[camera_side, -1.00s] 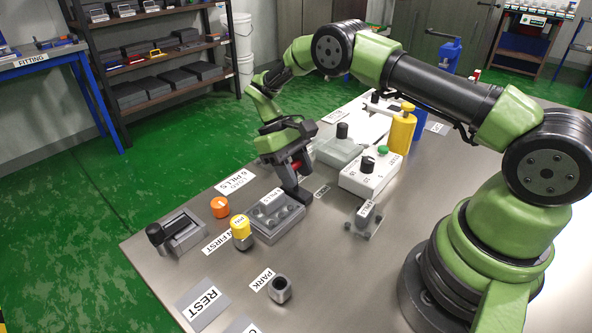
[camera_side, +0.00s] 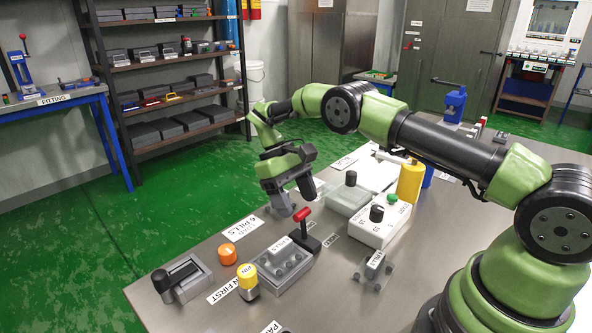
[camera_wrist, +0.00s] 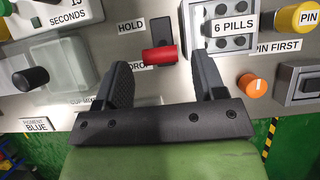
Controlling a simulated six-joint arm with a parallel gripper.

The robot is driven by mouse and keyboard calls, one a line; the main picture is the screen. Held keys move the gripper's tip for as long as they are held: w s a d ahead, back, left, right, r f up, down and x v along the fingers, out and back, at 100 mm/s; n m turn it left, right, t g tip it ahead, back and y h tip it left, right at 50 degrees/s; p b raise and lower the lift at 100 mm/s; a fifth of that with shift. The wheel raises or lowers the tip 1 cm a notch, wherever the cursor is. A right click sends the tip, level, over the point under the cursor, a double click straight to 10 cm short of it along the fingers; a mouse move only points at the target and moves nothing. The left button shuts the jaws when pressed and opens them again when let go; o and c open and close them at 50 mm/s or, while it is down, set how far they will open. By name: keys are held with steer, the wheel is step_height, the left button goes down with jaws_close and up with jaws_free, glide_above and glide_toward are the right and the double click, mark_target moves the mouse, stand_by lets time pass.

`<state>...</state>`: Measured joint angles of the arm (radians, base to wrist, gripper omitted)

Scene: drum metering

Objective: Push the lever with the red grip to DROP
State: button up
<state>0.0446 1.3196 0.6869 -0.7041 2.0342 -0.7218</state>
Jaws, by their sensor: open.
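The lever with the red grip (camera_side: 301,215) stands on a dark base (camera_side: 306,244) beside the grey pill block (camera_side: 285,265). In the wrist view the red grip (camera_wrist: 159,55) lies beside the DROP label (camera_wrist: 136,66), with the HOLD label (camera_wrist: 131,26) above it. The grip looks nearer DROP, but I cannot tell whether the lever is at its stop. My gripper (camera_wrist: 161,66) is open, a finger on each side of the grip's lower edge, with gaps on both sides. In the side view my gripper (camera_side: 291,212) hangs just behind and left of the grip.
A yellow pin (camera_wrist: 298,17) and an orange button (camera_wrist: 252,86) are right of the lever. A control box with a black knob (camera_side: 377,213), a clear tray (camera_side: 350,197) and a yellow bottle (camera_side: 410,182) stand to the right.

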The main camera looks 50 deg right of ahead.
step_height(320, 180, up, 7)
steer(key=shift+r, duration=0.2)
steer(key=shift+w, duration=0.1)
